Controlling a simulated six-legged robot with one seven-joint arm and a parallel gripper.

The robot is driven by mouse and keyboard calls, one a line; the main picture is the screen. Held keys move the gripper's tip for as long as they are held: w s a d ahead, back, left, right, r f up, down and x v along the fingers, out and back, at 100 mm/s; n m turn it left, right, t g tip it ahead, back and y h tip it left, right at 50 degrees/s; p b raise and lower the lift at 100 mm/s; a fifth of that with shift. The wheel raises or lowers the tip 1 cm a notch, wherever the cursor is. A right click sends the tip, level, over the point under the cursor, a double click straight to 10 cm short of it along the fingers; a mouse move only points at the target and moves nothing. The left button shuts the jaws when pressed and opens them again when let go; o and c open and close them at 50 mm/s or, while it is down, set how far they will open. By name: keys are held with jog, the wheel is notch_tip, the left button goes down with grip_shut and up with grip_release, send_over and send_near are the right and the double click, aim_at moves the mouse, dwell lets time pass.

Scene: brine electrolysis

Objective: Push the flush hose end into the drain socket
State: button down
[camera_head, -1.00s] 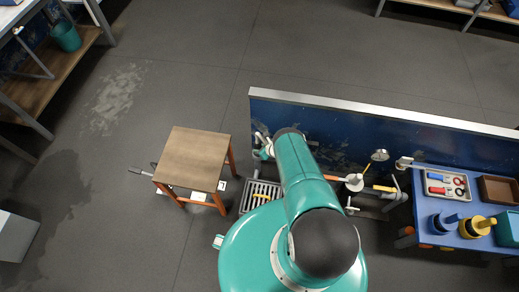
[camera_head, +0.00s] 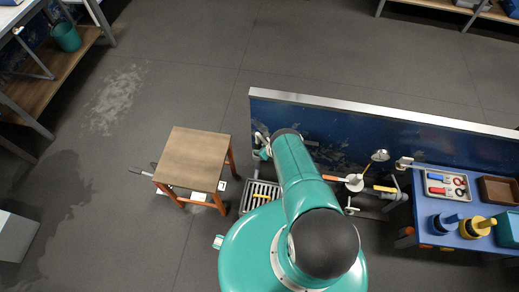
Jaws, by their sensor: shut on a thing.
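My gripper (camera_head: 262,153) shows only as a small teal and pale shape left of my raised arm, by the left end of the blue wall panel. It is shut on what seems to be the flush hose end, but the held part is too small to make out. I cannot pick out the drain socket or the run of the hose.
A wooden stool (camera_head: 196,158) with orange legs stands just left of the grate. The blue panel (camera_head: 345,132) runs to the right, with pipes and an orange-handled valve (camera_head: 353,182) before it. A blue bench (camera_head: 450,212) holds tools at right. Open floor lies left and behind.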

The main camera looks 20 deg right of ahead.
jog(key=c, duration=1)
grip_release()
jog(key=shift+r, duration=0.3)
grip_shut()
grip_release()
